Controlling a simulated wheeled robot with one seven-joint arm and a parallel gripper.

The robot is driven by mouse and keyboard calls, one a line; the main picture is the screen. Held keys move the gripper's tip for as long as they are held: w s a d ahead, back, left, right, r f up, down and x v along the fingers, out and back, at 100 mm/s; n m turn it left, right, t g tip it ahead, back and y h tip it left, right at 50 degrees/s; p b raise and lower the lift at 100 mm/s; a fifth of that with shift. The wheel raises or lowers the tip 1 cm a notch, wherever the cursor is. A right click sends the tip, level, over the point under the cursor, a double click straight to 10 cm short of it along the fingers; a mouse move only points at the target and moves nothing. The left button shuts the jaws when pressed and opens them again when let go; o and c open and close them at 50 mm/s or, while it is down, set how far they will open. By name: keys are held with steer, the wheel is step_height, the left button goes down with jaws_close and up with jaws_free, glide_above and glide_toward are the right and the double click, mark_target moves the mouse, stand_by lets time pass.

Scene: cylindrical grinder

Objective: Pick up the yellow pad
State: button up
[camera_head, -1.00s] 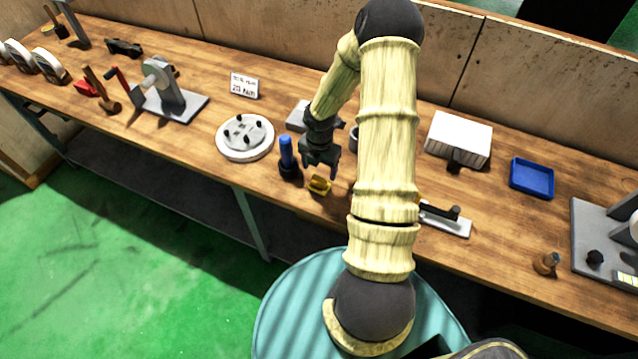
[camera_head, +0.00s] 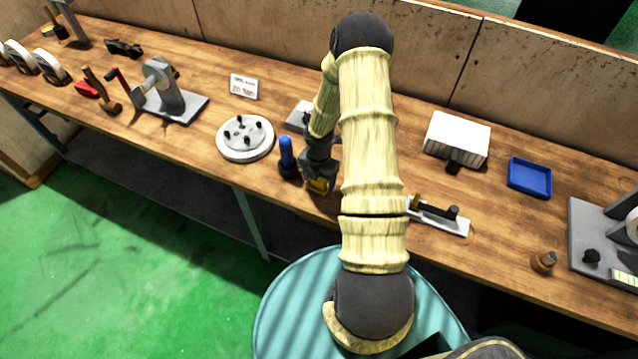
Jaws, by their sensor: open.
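The small yellow pad (camera_head: 319,186) lies on the wooden bench near its front edge, just right of a blue-handled tool. My gripper (camera_head: 318,184) is down at the pad, with its fingers open around or just above it. The gripper covers part of the pad, and I cannot tell whether the fingers touch it.
The blue-handled tool (camera_head: 287,158) stands upright close to the left of my gripper. A round plate with dark pegs (camera_head: 245,138) lies further left. A grey block (camera_head: 300,115) is behind. A blue tray (camera_head: 530,178) and a white box (camera_head: 457,138) are to the right.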

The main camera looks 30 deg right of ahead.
mark_target(319, 179)
stand_by(0.3)
steer(key=c, duration=1.1)
step_height(319, 179, up, 10)
steer(key=shift+r+b, duration=0.1)
steer(key=shift+b, duration=0.25)
